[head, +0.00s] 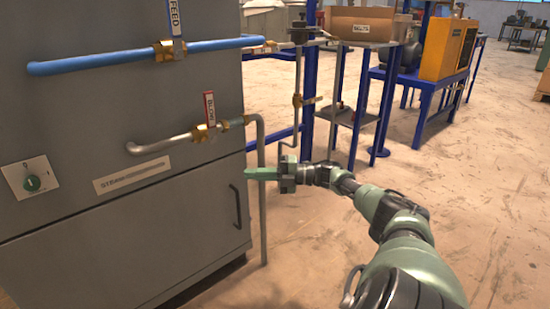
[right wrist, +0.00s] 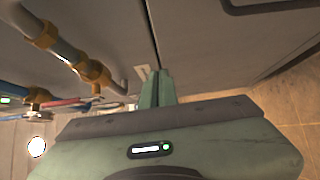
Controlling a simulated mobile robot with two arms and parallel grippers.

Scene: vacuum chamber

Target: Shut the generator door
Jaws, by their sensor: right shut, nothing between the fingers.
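The generator is a big grey cabinet (head: 110,60) filling the left of the head view. Its door (head: 130,240) is the lower front panel, with a dark bar handle (head: 235,206) near its right edge. The door looks flush or nearly flush with the front; I cannot tell if a small gap is left. My right gripper (head: 252,173) is shut and empty, pointing left beside the door's upper right corner, above the handle. In the right wrist view its fingers (right wrist: 157,88) are together near the dark seam by the door. Contact is unclear. My left gripper is out of view.
A blue pipe (head: 140,55) and a steel pipe with a red-tagged brass valve (head: 207,130) stick out above the door. A thin grey pipe (head: 263,220) runs down close by my right gripper. A blue stand with a cardboard box (head: 360,24) is behind.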

